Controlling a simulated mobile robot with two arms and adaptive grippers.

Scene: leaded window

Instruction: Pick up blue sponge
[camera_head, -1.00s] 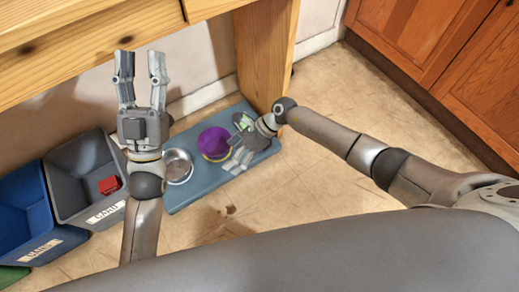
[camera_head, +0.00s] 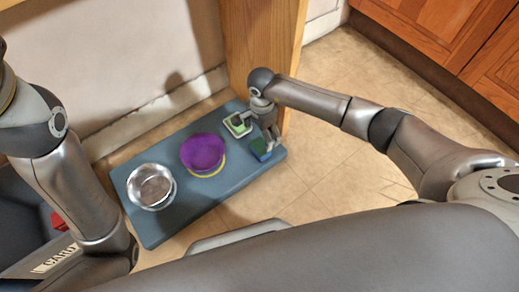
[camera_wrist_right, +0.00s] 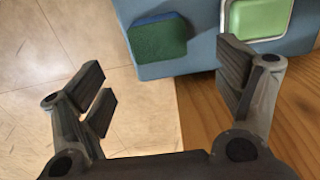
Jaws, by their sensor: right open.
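The blue sponge (camera_head: 261,151) lies at the right end of a blue-grey mat (camera_head: 183,213) on the floor; its top looks green and its side blue. In the right wrist view the sponge (camera_wrist_right: 158,38) lies near the mat's edge, ahead of the fingers and between their lines, untouched. My right gripper (camera_head: 268,135) is over that end of the mat, close to the sponge. In the wrist view the right gripper (camera_wrist_right: 165,82) is open and empty. My left arm shows at the left, but its gripper is out of view.
A green block in a pale dish (camera_head: 238,125) sits beside the sponge, and it also shows in the wrist view (camera_wrist_right: 258,18). A purple bowl (camera_head: 203,152) and a metal bowl (camera_head: 151,186) stand on the mat. A wooden leg (camera_head: 262,45) rises behind. Tiled floor (camera_head: 335,175) is clear at right.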

